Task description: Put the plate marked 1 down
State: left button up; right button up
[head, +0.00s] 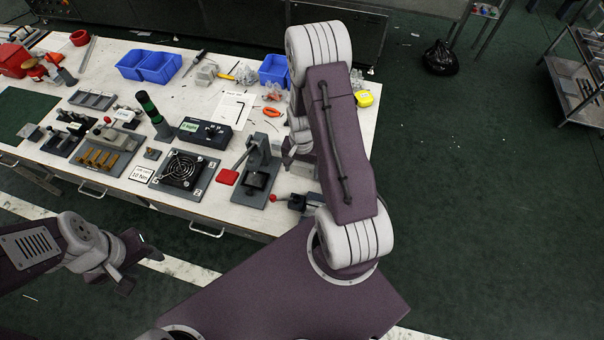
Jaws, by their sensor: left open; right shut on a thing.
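My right arm reaches over the right end of the workbench (222,215). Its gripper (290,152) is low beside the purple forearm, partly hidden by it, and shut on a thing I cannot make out. I cannot pick out a separate plate marked 1. A grey fixture plate (203,178) with a black fan (181,170) lies on the bench's front part, with small number labels, seemingly 1, 2 and 3, at its corners. My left gripper (135,262) is open and empty, off the bench's front edge at lower left.
A black box (205,133), white sheet (235,107) and blue bins (149,66) stand behind. Open floor lies right.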

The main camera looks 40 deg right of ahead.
notch_tip(320, 180, down, 4)
jog(key=shift+s, duration=0.15)
jog(key=shift+f, duration=0.1)
jog(key=o, duration=1.6)
